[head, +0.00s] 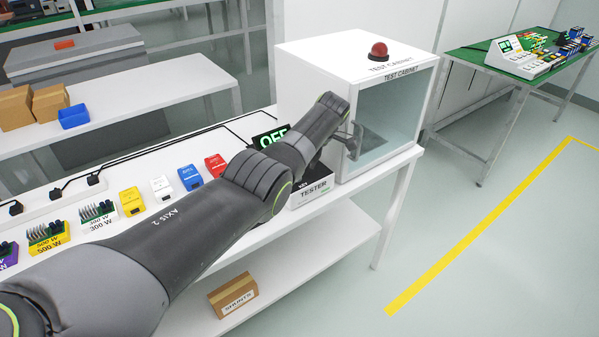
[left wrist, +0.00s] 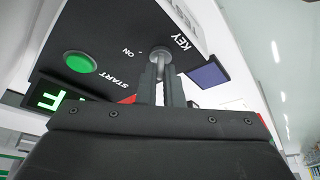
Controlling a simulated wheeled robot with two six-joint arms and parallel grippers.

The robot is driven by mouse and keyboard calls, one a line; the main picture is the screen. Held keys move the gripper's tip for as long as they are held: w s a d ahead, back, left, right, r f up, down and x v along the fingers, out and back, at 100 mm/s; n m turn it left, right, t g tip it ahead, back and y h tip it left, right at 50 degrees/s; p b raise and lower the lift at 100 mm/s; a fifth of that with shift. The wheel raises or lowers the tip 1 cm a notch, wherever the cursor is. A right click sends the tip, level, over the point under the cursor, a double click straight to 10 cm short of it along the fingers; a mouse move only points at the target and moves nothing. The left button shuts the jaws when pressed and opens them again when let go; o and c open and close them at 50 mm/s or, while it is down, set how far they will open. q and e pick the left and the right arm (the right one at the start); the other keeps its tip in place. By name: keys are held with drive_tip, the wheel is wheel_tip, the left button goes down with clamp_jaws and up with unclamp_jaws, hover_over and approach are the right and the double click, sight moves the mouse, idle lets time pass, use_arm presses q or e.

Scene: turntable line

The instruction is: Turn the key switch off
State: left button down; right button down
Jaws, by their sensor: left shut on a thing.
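The key switch (left wrist: 163,57) is a small grey metal piece on the dark panel (left wrist: 110,35), beside the printed words KEY and ON. My left gripper (left wrist: 161,75) is shut on the key in the left wrist view, its two fingers close together at it. A round green START button (left wrist: 79,62) sits on the same panel. In the head view my left arm reaches over the white tester box (head: 312,192) and hides the key and the fingertips. A green-lettered display (head: 271,137) behind the arm seems to read OFF. My right gripper is not in view.
A white test cabinet (head: 318,58) with a glass door and a red button (head: 378,51) on top stands right beside the tester. Yellow (head: 131,201), white, blue and red blocks line the bench left of my arm. A blue square (left wrist: 207,74) lies near the key.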

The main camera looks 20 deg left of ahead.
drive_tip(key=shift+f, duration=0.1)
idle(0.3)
use_arm(q)
drive_tip(key=c, duration=1.6)
unclamp_jaws()
drive_tip(key=shift+o, duration=0.2)
